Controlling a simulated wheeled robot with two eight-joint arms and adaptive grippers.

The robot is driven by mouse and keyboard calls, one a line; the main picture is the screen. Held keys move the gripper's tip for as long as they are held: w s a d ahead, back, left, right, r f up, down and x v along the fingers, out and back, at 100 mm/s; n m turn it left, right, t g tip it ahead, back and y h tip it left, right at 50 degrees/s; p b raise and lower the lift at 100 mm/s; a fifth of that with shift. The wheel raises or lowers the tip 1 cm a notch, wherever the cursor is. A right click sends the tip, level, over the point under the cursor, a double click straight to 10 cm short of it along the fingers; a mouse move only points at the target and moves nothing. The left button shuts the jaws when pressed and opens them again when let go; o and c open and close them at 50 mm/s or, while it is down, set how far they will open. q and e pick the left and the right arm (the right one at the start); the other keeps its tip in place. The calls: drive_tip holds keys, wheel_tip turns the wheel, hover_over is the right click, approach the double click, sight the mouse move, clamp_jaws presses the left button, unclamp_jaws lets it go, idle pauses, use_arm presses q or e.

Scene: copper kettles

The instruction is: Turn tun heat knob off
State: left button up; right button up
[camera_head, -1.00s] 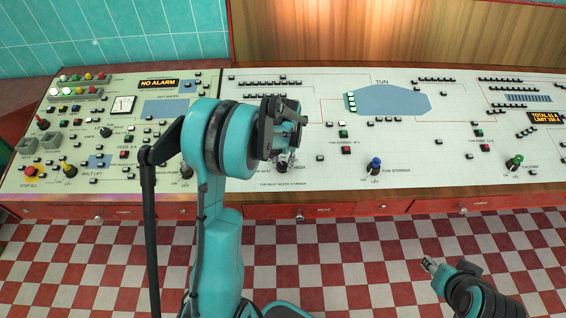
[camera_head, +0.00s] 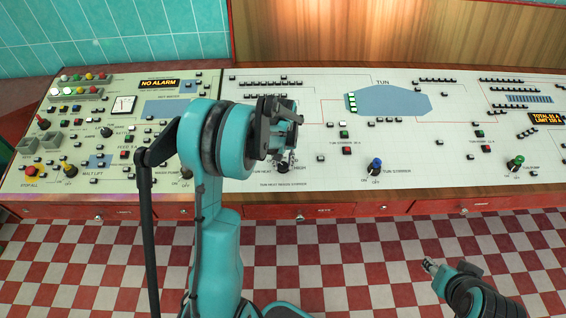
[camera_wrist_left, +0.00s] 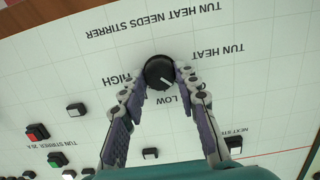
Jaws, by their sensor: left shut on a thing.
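The tun heat knob (camera_wrist_left: 160,72) is a round black knob with a white pointer line. The line points down and to the right, near the LOW label; the HIGH label is to the left. The knob (camera_head: 282,169) also shows low on the console in the head view, partly hidden by my gripper. My left gripper (camera_wrist_left: 160,80) is shut on the knob, with a finger on either side of it. My right gripper (camera_head: 430,264) hangs over the floor at the lower right, away from the console; its finger opening is too small to tell.
The blue tun stirrer knob (camera_head: 375,164) stands right of my left gripper, and the green tun pump knob (camera_head: 515,162) is farther right. Small buttons surround them. The NO ALARM display (camera_head: 159,83) is at left. The checkered floor in front is clear.

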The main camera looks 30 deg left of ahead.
sight(283, 167)
use_arm(q)
drive_tip(key=o, duration=1.2)
drive_tip(key=shift+c, duration=0.2)
wheel_tip(283, 167, up, 12)
drive_tip(key=shift+s+d, duration=0.15)
drive_tip(key=shift+s, duration=0.15)
drive_tip(key=s+d+r+m+t, duration=0.3)
drive_tip(key=s+d+m+t, duration=0.3)
drive_tip(key=s+d, duration=0.9)
drive_tip(key=s, duration=0.3)
drive_tip(key=shift+s+d+t, duration=0.15)
drive_tip(key=shift+s+t, duration=0.1)
drive_tip(key=shift+t, duration=0.05)
